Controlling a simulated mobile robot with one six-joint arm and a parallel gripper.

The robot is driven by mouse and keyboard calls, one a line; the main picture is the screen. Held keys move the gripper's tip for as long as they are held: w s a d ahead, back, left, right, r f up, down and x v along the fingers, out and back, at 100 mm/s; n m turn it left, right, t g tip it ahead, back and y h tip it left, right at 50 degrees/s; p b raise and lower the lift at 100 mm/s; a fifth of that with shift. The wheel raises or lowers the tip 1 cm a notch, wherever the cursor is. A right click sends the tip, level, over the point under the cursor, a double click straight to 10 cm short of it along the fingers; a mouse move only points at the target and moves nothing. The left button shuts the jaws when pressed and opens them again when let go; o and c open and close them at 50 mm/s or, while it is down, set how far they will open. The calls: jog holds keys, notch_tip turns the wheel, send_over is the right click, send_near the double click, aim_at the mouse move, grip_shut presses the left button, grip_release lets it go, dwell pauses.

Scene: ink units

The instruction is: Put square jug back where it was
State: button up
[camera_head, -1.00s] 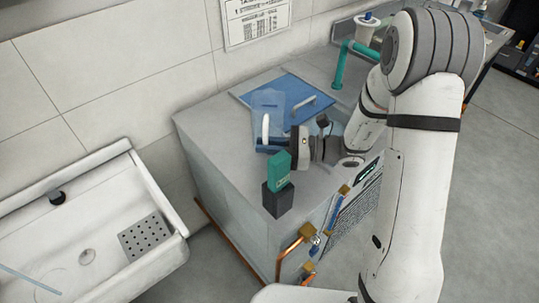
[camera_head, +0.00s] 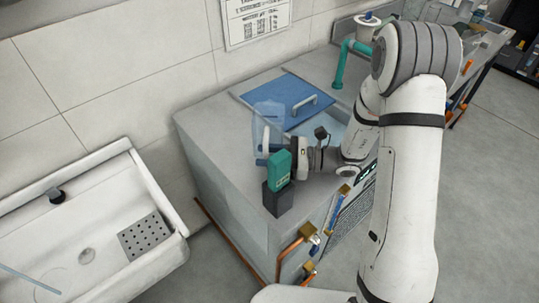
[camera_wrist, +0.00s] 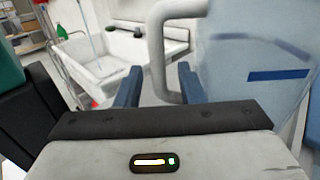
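The square jug (camera_head: 268,115) is translucent pale blue with a white handle. It stands upright at the middle of the grey counter, in front of the blue panel; its base is partly hidden, so I cannot tell whether it touches the counter. My gripper (camera_head: 262,155) reaches to it from the right. In the wrist view the jug (camera_wrist: 250,45) fills the upper right and its handle (camera_wrist: 161,45) comes down near the right finger. The fingers of my gripper (camera_wrist: 158,85) are apart, with a gap visible between the left finger and the handle.
A teal container (camera_head: 280,168) in a dark holder (camera_head: 277,200) stands close in front of my gripper, near the counter's front corner. A blue panel (camera_head: 285,98) with a handle lies behind. A white sink (camera_head: 85,225) is at left.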

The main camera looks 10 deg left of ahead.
jog(key=shift+r, duration=0.25)
jog(key=d, duration=0.8)
jog(key=d+b, duration=0.1)
jog(key=d, duration=0.3)
jog(key=shift+w, duration=0.3)
jog(key=s+r+n+g+h, duration=0.1)
jog(key=s, duration=0.1)
jog(key=s+n+g+h, duration=0.1)
jog(key=s+n+h, duration=0.1)
jog(key=s+r+n+g+h, duration=0.1)
jog(key=s+n, duration=0.1)
jog(key=shift+s+a+r+h, duration=0.35)
jog(key=shift+a+h, duration=0.05)
jog(key=s+d+r+n+t+h, duration=0.6)
jog(key=s+d+n+h, duration=0.2)
jog(key=d+n+h, duration=0.3)
jog(key=shift+s+d+r+n+h, duration=0.15)
jog(key=shift+s+d+n+h, duration=0.15)
jog(key=shift+n+h, duration=0.6)
jog(key=shift+r, duration=0.1)
